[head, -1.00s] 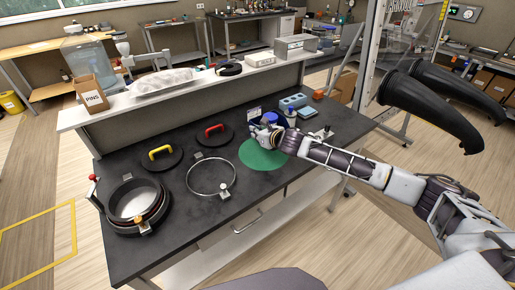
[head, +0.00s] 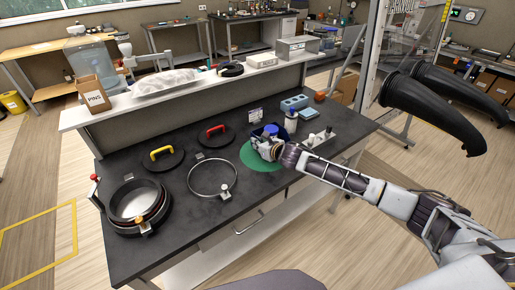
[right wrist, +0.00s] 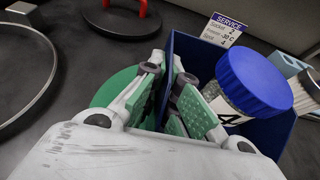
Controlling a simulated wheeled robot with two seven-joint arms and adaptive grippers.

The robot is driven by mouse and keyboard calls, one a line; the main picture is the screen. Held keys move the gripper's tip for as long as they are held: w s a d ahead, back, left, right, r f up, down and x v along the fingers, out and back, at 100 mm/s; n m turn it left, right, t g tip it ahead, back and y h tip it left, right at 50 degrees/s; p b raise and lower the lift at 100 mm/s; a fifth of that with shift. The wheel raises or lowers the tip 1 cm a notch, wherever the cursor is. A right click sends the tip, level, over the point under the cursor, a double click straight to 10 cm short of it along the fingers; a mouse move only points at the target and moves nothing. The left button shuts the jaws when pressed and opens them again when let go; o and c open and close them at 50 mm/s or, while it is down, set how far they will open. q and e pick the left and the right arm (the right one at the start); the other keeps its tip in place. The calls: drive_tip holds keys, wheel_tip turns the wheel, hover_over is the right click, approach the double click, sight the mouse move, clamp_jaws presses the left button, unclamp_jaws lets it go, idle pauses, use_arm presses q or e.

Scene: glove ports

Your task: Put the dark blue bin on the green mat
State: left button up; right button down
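The dark blue bin (right wrist: 277,135) holds a jar with a blue lid (right wrist: 254,82). In the head view the bin (head: 283,131) is at the far edge of the round green mat (head: 250,157), partly hidden by my right gripper (head: 269,143). In the right wrist view my right gripper (right wrist: 170,100) has one finger on each side of the bin's near wall and looks closed on it. The mat (right wrist: 108,88) shows left of the bin. I cannot tell whether the bin touches the mat. My left gripper is not in view.
A service card (head: 255,114) stands behind the bin. A white bottle (head: 291,122), a blue block (head: 294,103) and a metal fixture (head: 320,138) are close to its right. A metal ring (head: 190,180) and red-handled lid (head: 213,135) lie to the left.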

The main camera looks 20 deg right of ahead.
drive_tip(key=shift+f, duration=1.05)
drive_tip(key=shift+f, duration=0.1)
drive_tip(key=c, duration=1.6)
unclamp_jaws()
drive_tip(key=shift+c, duration=0.2)
drive_tip(key=shift+v, duration=6.05)
drive_tip(key=shift+s+f, duration=0.1)
drive_tip(key=shift+s, duration=0.05)
